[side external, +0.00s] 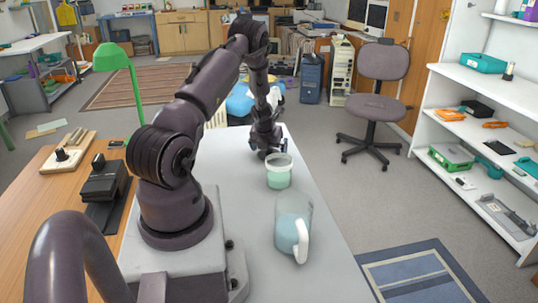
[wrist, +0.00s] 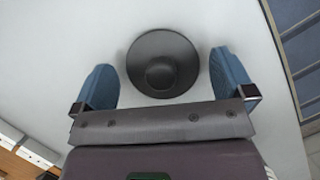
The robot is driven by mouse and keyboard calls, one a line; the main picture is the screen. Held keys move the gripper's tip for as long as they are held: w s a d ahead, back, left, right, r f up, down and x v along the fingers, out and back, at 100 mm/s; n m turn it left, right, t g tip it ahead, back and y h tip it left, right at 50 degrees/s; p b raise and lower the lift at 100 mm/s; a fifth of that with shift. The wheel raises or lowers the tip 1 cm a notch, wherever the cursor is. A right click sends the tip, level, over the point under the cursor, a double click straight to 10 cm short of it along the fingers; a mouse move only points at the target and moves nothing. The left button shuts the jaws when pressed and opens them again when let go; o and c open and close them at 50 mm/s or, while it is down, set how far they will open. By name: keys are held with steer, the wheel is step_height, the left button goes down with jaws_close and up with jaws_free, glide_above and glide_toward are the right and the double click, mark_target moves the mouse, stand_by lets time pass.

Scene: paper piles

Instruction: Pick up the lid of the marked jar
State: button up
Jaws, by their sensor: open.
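A round dark grey lid with a raised knob (wrist: 160,62) shows from above in the wrist view. It sits between the two blue fingers of my open gripper (wrist: 163,77), with a gap on each side. The fingers do not touch it. In the side view my gripper (side external: 265,148) is low over the far part of the white table. The lid cannot be made out clearly there. I cannot tell what is under the lid, and I see no mark on a jar.
A clear container with pale green contents (side external: 279,176) stands just in front of my gripper on the white table (side external: 222,153). A pitcher with blue contents and a white handle (side external: 291,234) stands nearer the camera. The table's right edge is close to both.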

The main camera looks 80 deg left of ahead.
steer(key=shift+a+f, duration=0.1)
steer(key=shift+f, duration=0.15)
steer(key=c, duration=0.7)
steer(key=shift+c, duration=0.2)
steer(key=shift+r, duration=0.1)
